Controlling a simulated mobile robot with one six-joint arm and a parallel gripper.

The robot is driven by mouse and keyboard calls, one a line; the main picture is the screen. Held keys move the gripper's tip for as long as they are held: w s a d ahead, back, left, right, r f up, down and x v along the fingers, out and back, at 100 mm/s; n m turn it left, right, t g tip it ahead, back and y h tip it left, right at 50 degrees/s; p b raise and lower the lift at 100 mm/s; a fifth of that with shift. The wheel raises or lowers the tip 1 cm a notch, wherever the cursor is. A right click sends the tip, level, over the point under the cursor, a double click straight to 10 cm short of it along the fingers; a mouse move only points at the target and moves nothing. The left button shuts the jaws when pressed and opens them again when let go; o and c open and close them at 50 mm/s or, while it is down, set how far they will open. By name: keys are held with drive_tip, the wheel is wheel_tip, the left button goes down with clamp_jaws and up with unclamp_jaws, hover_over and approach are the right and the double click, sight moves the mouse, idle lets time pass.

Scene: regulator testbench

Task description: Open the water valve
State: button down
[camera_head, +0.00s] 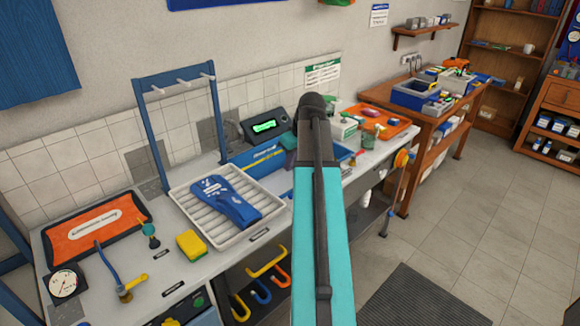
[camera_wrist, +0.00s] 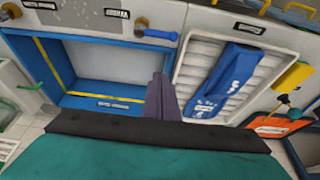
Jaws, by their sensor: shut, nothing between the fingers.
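In the wrist view, a valve with a blue lever handle (camera_wrist: 160,34) and a brass-coloured body sits at the bench edge beside the blue-rimmed basin (camera_wrist: 72,101). Its lever lies sideways in the picture. A small label plate (camera_wrist: 117,14) beside it is too small to read. My gripper (camera_wrist: 161,78) is shut and empty, pointing at the strip between the basin and the white rack, apart from the valve. In the head view, my arm covers part of the basin.
A yellow sponge (camera_head: 191,245), an orange mat (camera_head: 96,227) and a blue stand (camera_head: 151,123) are to the left. Coloured hooks hang at the bench front. The floor at the right is open.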

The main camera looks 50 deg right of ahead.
drive_tip(key=shift+p+x, duration=1)
drive_tip(key=shift+x, duration=3.35)
drive_tip(key=shift+s+a+f+p, duration=0.1)
drive_tip(key=shift+s+p, duration=0.15)
drive_tip(key=shift+s, duration=0.4)
drive_tip(key=shift+s+f+p, duration=0.15)
drive_tip(key=shift+s+p, duration=0.1)
drive_tip(key=shift+s, duration=0.4)
drive_tip(key=shift+s+f+p, duration=0.1)
drive_tip(key=shift+s+p, duration=0.15)
drive_tip(key=shift+s, duration=0.4)
drive_tip(key=shift+a, duration=0.15)
drive_tip(key=shift+w, duration=0.1)
